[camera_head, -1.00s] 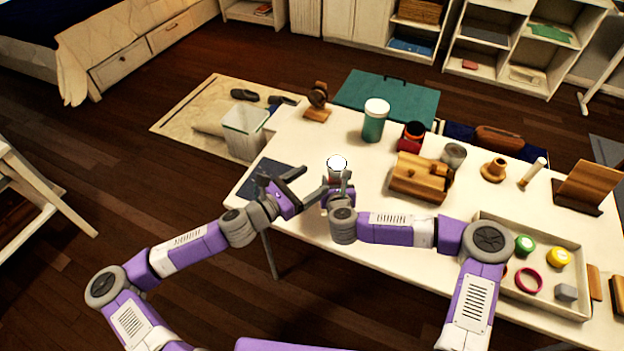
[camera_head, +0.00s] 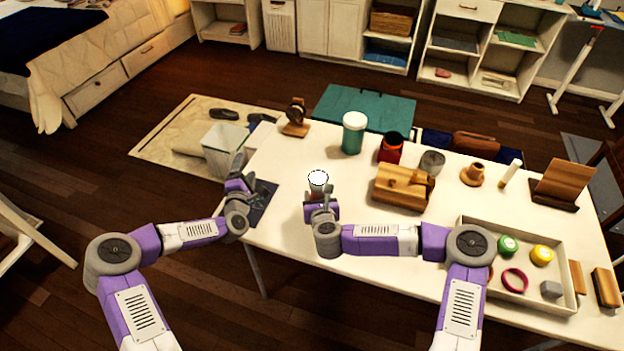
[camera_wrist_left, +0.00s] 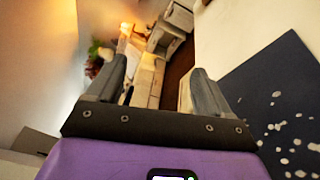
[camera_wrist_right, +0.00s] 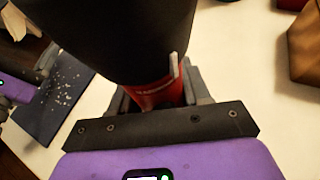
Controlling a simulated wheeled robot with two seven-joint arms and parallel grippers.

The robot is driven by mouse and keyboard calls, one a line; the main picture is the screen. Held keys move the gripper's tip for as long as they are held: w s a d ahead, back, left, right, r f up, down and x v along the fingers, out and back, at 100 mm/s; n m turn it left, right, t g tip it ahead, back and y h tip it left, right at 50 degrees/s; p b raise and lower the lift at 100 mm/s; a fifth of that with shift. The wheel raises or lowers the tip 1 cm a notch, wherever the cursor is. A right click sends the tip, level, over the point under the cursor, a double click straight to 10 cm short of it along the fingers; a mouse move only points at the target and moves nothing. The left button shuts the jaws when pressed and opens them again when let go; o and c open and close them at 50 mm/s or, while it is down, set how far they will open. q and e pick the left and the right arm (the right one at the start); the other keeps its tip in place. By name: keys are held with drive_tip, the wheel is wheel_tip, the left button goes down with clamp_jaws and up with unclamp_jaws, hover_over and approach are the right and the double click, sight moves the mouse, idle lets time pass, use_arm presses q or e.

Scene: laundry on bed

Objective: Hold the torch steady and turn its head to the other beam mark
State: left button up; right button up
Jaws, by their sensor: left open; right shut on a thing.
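The torch stands upright at the front left part of the table. In the head view its pale round head (camera_head: 318,178) shows above my right gripper (camera_head: 322,200). In the right wrist view its dark head (camera_wrist_right: 120,35) is close to the camera, and its red body (camera_wrist_right: 158,93) with a pale raised strip sits between the fingers. My right gripper is shut on the red body. My left gripper (camera_head: 240,172) is open and empty, left of the torch and apart from it. In the left wrist view its two fingers (camera_wrist_left: 150,85) are spread with nothing between them. The beam marks cannot be made out.
A dark speckled mat (camera_head: 262,205) lies near my left gripper. A wooden block piece (camera_head: 403,188), a teal jar (camera_head: 353,133) and a red cup (camera_head: 391,148) stand behind and right. A shallow tray (camera_head: 467,235) with small items is at the right.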

use_arm(q)
wheel_tip(320, 180, up, 5)
drive_tip(key=w+m+t+h, duration=0.1)
drive_tip(key=m+t+h, duration=0.35)
drive_tip(key=m, duration=0.55)
drive_tip(key=m+g+h, duration=1.4)
drive_tip(key=m+g, duration=0.9)
drive_tip(key=m, duration=0.6)
approach(312, 179)
drive_tip(key=shift+t+y, duration=0.25)
drive_tip(key=d, duration=1)
drive_tip(key=shift+w+f, duration=0.2)
drive_tip(key=shift+f, duration=0.15)
drive_tip(key=c, duration=1)
